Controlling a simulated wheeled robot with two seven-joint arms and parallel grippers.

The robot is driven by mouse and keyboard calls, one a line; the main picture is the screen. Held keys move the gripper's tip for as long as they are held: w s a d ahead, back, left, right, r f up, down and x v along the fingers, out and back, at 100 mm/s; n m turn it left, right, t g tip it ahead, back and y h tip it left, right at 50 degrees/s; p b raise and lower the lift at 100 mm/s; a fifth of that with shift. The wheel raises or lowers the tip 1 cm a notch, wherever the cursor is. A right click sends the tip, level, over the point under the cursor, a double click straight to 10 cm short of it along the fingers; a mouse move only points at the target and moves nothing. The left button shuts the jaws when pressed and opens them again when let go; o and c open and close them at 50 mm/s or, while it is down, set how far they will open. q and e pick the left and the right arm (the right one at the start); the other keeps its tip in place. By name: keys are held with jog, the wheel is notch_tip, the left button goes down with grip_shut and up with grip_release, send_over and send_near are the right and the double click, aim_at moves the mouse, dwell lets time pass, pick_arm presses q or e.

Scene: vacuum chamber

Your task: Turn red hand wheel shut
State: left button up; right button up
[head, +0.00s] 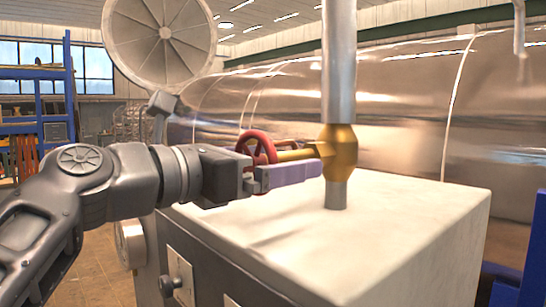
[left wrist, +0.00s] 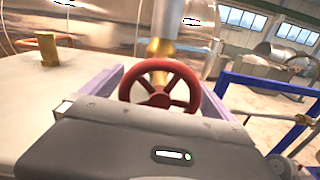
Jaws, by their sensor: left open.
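The red hand wheel (head: 258,148) sits on the end of a horizontal brass valve stem (head: 300,153), which joins a brass valve body (head: 338,150) on a vertical steel pipe (head: 339,60). In the left wrist view the red wheel (left wrist: 160,87) faces me, with its spokes and hub showing. My left gripper (head: 290,175) is open at the wheel, its purple fingers reaching past the rim. In the wrist view one finger lies on each side of the wheel (left wrist: 160,100). I cannot tell whether the fingers touch the rim. My right gripper is not in view.
The pipe goes down to a pale box-shaped cabinet (head: 420,215) below the valve. A large shiny metal cylinder (head: 400,100) lies behind it. A round metal hatch (head: 165,35) stands at upper left. Blue shelving (head: 68,90) is far left.

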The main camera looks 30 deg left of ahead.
pick_arm(q)
jog(key=c, duration=1.3)
jog(key=shift+m, duration=0.3)
jog(key=m+b, duration=0.1)
jog(key=m, duration=0.4)
jog(key=shift+b, duration=0.4)
jog(key=m+b, duration=0.2)
jog(key=m, duration=0.4)
jog(key=shift+m, duration=0.3)
jog(key=m+b, duration=0.2)
jog(key=m, duration=0.4)
jog(key=m+b, duration=0.2)
jog(key=m, duration=0.3)
jog(key=shift+m, duration=0.4)
